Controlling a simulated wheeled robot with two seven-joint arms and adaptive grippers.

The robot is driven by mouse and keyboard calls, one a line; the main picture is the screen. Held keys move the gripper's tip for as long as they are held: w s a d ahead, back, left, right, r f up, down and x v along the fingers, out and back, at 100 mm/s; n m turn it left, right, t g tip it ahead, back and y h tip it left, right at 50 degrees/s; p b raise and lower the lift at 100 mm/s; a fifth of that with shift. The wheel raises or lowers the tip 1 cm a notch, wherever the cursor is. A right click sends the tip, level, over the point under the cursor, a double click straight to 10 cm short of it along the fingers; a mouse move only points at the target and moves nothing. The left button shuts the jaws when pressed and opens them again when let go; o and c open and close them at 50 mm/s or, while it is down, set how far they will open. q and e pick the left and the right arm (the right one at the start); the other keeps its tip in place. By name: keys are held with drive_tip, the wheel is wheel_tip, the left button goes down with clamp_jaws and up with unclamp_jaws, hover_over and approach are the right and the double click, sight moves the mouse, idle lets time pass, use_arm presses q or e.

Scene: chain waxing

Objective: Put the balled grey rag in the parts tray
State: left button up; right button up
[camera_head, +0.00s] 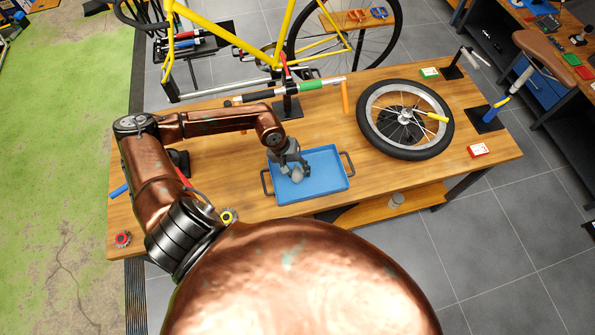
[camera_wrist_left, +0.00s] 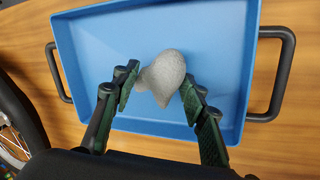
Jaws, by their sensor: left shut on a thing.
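The balled grey rag (camera_head: 297,175) is a light grey lump over the left part of the blue parts tray (camera_head: 327,173), inside its rim as seen from above. My left gripper (camera_head: 289,165) points down over the tray and is shut on the rag. In the left wrist view the rag (camera_wrist_left: 164,77) sits between the two fingers of the gripper (camera_wrist_left: 159,84), with the blue floor of the tray (camera_wrist_left: 90,60) behind it. I cannot tell whether the rag touches the tray floor. My right gripper is not in view.
The tray has black side handles and stands near the front edge of the wooden bench (camera_head: 240,205). A spoked wheel (camera_head: 405,119) lies to its right. A stand with a horizontal bar (camera_head: 287,105) is behind it. A yellow tape roll (camera_head: 227,216) lies at front left.

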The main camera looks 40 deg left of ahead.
use_arm(q)
drive_tip(key=shift+f, duration=0.7)
drive_tip(key=o, duration=1)
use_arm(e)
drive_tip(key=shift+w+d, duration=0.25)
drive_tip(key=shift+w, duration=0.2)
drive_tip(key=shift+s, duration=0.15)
use_arm(q)
drive_tip(key=v, duration=1.2)
drive_tip(key=shift+b, duration=0.4)
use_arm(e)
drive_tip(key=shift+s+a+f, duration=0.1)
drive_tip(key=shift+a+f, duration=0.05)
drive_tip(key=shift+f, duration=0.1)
